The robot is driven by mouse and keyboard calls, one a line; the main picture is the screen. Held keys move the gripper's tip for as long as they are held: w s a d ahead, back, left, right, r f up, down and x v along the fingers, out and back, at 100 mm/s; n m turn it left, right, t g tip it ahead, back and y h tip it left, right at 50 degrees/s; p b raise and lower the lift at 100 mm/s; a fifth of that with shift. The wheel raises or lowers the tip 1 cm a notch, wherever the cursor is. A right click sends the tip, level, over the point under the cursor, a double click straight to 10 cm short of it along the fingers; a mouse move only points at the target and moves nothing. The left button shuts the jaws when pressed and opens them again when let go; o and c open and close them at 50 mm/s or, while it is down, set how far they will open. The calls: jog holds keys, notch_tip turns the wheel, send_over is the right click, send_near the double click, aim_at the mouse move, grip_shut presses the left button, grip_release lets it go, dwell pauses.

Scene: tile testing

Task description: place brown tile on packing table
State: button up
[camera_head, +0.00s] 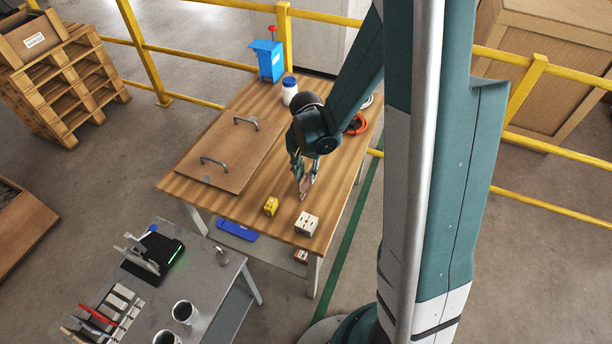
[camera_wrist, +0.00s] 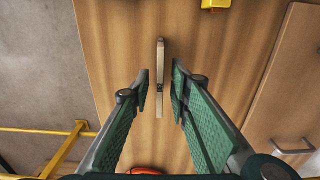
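A thin tan-brown piece, likely the brown tile (camera_wrist: 160,66), shows edge-on between my gripper's fingers in the wrist view. My gripper (camera_wrist: 160,91) is open, with a visible gap on each side of the piece. In the head view my gripper (camera_head: 303,190) points down over the front right part of the wooden table (camera_head: 345,150). A brownish piece shows at its fingertips there, partly hidden by them. I cannot tell whether the piece touches the tabletop. Which table is the packing table is not marked.
A yellow block (camera_head: 271,206) and white block (camera_head: 307,223) sit near the front edge. A brown board with two handles (camera_head: 232,150) covers the left. A blue box (camera_head: 268,60), white jar (camera_head: 289,91) and red ring (camera_head: 358,124) are farther back. A grey table (camera_head: 205,265) stands in front.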

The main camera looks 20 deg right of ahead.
notch_tip(320, 180, up, 11)
jog(key=p, duration=0.2)
jog(key=shift+r, duration=0.2)
dwell(0.4)
dwell(0.5)
jog(key=s+a+r+n+t, duration=0.2)
jog(key=s+r+n+t, duration=0.1)
jog(key=s+r, duration=0.5)
jog(key=s+a+r+n+t, duration=0.2)
jog(key=s+r+n+t, duration=0.2)
jog(key=s+r, duration=0.5)
jog(key=shift+r+n, duration=1)
jog(key=shift+r, duration=0.6)
jog(key=shift+a, duration=0.1)
